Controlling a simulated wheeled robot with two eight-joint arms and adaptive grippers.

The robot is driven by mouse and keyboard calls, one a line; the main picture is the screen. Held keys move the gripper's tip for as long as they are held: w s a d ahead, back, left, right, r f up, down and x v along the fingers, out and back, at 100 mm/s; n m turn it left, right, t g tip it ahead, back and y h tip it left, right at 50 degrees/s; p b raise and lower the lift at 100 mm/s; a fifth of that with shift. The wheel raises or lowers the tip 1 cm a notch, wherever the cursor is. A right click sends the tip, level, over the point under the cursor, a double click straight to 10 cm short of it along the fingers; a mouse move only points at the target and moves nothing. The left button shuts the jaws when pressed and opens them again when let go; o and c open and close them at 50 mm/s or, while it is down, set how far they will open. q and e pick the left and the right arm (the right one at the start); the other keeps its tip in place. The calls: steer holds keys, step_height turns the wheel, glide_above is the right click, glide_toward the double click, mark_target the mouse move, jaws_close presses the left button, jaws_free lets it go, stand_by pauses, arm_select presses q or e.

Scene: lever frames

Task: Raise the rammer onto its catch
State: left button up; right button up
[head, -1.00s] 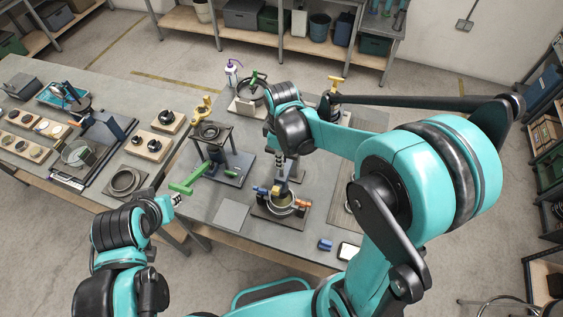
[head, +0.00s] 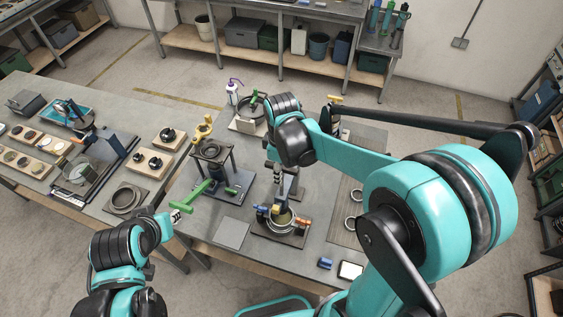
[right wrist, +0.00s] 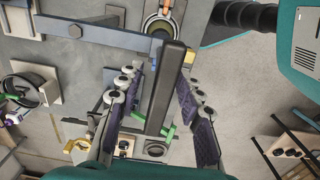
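A round mould (head: 282,217) with blue and orange clamps stands on a dark base plate on the bench. Its ring also shows at the top of the right wrist view (right wrist: 160,22). My right gripper (head: 272,172) points down just above and behind the mould. In the right wrist view its two padded fingers (right wrist: 158,110) are apart, with a long black bar (right wrist: 168,85) between them and gaps at both sides. Which part is the rammer or its catch I cannot make out. My left gripper (head: 177,215) is close to a green lever; its fingers are too small to judge.
The green lever (head: 195,195) belongs to a dark press left of the mould. A grey plate (head: 231,234), a blue block (head: 325,263) and a white-faced device (head: 350,270) lie near the front edge. A wash bottle (head: 232,92) stands behind. A second bench (head: 100,205) is at left.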

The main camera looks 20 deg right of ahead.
step_height(320, 180, up, 11)
steer(key=shift+r, duration=0.1)
stand_by(0.9)
steer(key=s+d+f+m+t, duration=0.2)
steer(key=s+m+t, duration=0.2)
steer(key=s+m, duration=0.15)
steer(key=s+d+f+m+t, duration=0.3)
steer(key=s+m, duration=0.2)
steer(key=m, duration=0.1)
step_height(320, 180, down, 29)
steer(key=b, duration=2.9)
steer(key=shift+a+r+b, duration=0.2)
steer(key=shift+b, duration=0.2)
steer(key=shift+w, duration=0.1)
